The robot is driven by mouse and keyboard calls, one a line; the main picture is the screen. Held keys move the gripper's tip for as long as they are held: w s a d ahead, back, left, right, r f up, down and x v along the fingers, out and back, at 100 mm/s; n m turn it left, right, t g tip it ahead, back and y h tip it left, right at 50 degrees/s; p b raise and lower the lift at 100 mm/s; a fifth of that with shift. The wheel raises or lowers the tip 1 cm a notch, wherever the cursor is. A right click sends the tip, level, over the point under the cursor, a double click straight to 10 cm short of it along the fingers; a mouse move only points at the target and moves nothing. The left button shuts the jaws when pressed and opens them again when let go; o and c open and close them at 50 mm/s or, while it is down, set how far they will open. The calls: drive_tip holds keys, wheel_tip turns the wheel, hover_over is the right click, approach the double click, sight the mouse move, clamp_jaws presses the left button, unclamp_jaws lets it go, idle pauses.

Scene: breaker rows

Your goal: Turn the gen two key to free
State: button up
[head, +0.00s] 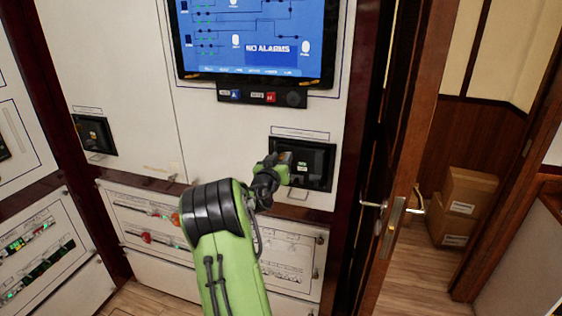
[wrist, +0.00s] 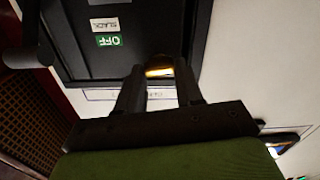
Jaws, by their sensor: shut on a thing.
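A black recessed switch panel (head: 318,168) is set in the white cabinet front, below the screen; it also shows in the wrist view (wrist: 100,62). My gripper (head: 284,166) reaches its left part. In the wrist view my gripper (wrist: 160,82) is shut on a small dark key (wrist: 160,62) with a bright yellow-orange patch. The fingers hide most of the key, so I cannot tell its angle. A green label reading OFF (wrist: 108,41) and a white label (wrist: 110,24), not clearly legible, sit on the panel beside the key.
A screen reading NO ALARMS (head: 262,40) is above the panel. A similar black panel (head: 95,134) is at the left. An open wooden door (head: 408,130) with a handle stands at the right, with cardboard boxes (head: 465,205) beyond.

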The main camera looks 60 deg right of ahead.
drive_tip(key=n, duration=0.4)
drive_tip(key=shift+w+b, duration=0.15)
drive_tip(key=shift+b, duration=0.15)
drive_tip(key=n, duration=0.4)
drive_tip(key=n+p, duration=0.2)
drive_tip(key=n, duration=0.2)
drive_tip(key=shift+w+f+n, duration=0.1)
drive_tip(key=shift+n, duration=0.2)
drive_tip(key=shift+f+n+p, duration=0.1)
drive_tip(key=shift+n+p, duration=0.6)
drive_tip(key=shift+n, duration=0.9)
drive_tip(key=shift+f+n, duration=0.1)
drive_tip(key=shift+n, duration=0.2)
drive_tip(key=o, duration=1)
drive_tip(key=shift+a, duration=0.1)
drive_tip(key=shift+o, duration=0.2)
